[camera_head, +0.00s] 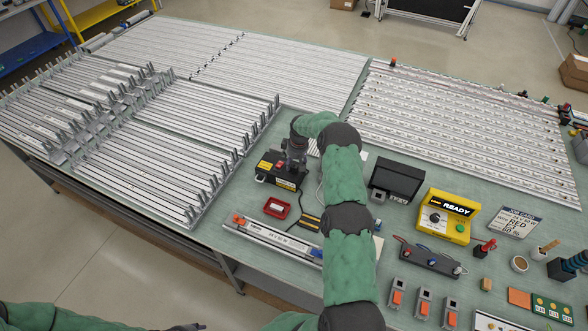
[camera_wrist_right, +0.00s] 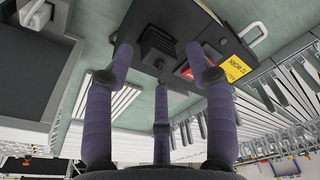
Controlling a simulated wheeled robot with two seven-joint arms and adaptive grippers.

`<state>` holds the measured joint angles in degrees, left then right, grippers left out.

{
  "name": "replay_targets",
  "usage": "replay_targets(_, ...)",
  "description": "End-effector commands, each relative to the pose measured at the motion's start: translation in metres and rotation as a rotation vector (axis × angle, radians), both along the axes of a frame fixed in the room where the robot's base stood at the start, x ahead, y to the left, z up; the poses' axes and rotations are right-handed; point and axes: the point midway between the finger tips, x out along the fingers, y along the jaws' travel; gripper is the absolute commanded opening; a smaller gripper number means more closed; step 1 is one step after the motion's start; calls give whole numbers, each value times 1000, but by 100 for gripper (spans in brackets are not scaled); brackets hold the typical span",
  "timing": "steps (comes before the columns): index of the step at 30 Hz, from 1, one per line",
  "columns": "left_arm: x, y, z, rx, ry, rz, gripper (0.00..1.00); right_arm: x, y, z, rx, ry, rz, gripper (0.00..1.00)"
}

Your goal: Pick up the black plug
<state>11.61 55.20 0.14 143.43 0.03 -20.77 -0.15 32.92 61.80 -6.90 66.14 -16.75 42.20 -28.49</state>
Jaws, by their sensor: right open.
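A black ribbed plug (camera_wrist_right: 158,42) sits upright on a black box (camera_wrist_right: 145,15) in the right wrist view. The same black box (camera_head: 285,183), with a red switch and yellow label, lies on the bench in the head view, where my gripper hides the plug. My right gripper (camera_head: 294,160) is above the box, pointing down. In the wrist view its fingers (camera_wrist_right: 160,65) are spread around the plug, with no clear contact. A dark tip (camera_head: 187,327) at the bottom edge of the head view appears to be my left gripper, mostly cut off.
A red tray (camera_head: 277,208) lies in front of the box. A dark monitor-like case (camera_head: 397,180) and a yellow READY unit (camera_head: 447,215) stand to the right. Racks of metal strips (camera_head: 170,145) fill the left and back. A long light strip (camera_head: 272,238) lies near the front edge.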

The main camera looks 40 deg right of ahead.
Motion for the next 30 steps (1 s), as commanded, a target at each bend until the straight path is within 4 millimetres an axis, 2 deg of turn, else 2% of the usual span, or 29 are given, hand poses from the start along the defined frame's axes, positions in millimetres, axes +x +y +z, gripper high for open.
replay_targets(3, 0, 0, 2, 0, 0, 0, 40, 1, 1, -10, 1, 1, 0, 55)
replay_targets(12, 0, 0, 2, 0, 0, 0, 40, 2, 0, -13, 0, 0, 1, 55)
replay_targets(18, 0, 0, 2, 0, 0, 0, 40, 2, 1, -13, 0, 0, 1, 0)
replay_targets(30, 0, 0, 1, 0, 0, 0, 40, 2, 2, -12, 1, -1, 1, 0)
